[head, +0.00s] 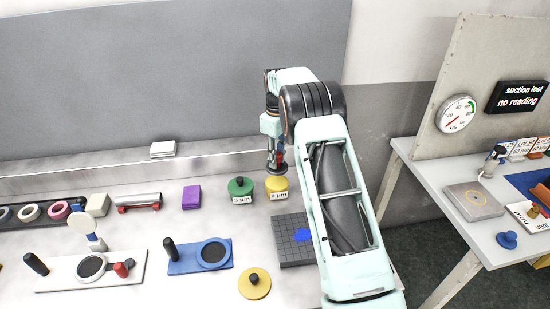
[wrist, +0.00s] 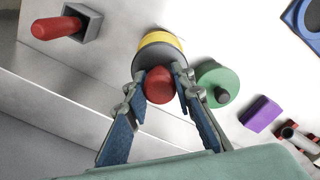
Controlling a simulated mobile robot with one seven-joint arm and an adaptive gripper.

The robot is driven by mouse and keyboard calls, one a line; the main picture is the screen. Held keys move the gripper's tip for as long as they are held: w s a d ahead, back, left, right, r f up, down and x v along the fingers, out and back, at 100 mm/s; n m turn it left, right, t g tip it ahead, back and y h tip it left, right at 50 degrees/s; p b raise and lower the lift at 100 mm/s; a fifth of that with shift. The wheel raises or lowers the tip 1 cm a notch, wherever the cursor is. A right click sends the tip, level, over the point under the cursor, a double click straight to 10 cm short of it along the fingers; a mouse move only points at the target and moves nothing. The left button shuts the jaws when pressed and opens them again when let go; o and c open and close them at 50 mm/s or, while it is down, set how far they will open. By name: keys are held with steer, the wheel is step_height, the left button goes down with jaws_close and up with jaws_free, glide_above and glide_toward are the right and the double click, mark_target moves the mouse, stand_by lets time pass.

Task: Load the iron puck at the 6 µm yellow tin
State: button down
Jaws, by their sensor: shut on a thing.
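The yellow 6 µm tin (head: 278,187) stands on the bench below my gripper, to the right of the green 3 µm tin (head: 240,188). In the wrist view, my gripper (wrist: 160,88) is shut on the red knob of a dark grey disc, which looks like the iron puck (wrist: 150,58). The puck covers much of the yellow tin (wrist: 160,38). I cannot tell whether it touches the tin or hangs just above. A yellow disc with a dark knob (head: 254,285), perhaps the tin's lid, lies at the bench front.
The green tin (wrist: 218,82) is close beside the puck. A dark gridded plate with a blue patch (head: 294,245) lies in front, partly behind my arm. A purple block (head: 191,195) stands left. A red handle in a grey holder (wrist: 65,25) is nearby. The wall display reads "suction lost, no reading" (head: 520,97).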

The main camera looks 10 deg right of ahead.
mark_target(277, 170)
steer(key=shift+f+b, duration=1.65)
steer(key=shift+f, duration=1.15)
steer(key=shift+f, duration=0.55)
steer(key=shift+r, duration=0.15)
steer(key=shift+r+p, duration=1.95)
steer(key=shift+r, duration=1.45)
